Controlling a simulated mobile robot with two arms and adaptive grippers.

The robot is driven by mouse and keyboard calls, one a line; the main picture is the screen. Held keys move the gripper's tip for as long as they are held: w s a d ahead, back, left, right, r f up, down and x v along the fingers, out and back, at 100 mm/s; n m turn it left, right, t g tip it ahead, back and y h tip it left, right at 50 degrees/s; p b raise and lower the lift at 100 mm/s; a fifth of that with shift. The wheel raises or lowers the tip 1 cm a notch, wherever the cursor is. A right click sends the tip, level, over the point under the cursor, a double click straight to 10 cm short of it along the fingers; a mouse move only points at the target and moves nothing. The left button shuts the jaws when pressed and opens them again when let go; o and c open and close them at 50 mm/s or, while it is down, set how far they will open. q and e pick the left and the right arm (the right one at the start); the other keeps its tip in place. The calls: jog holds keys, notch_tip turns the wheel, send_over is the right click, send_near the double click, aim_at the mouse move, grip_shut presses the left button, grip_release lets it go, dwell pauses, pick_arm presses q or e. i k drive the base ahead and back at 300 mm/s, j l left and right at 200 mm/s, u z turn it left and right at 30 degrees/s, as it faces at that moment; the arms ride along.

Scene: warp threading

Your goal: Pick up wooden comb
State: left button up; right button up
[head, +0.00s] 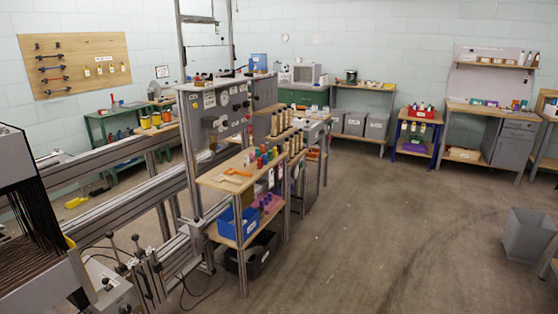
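A small orange-brown flat item, likely the wooden comb (238,172), lies near the front left end of the wooden bench top (213,181). A second small orange piece lies right beside it, and they are too small to tell apart clearly. Neither of my grippers shows in the head view.
Several colored thread spools and cones (264,159) stand farther back on the bench. A blue bin (237,224) and a black bin (252,257) sit below. A metal frame machine (120,213) stands at left. Open floor (400,215) lies right; a grey bin (528,236) stands far right.

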aim_at(220, 178)
jog(key=i+l, duration=0.1)
jog(key=i, duration=2.1)
jog(key=j+u, duration=0.05)
jog(key=j, duration=0.05)
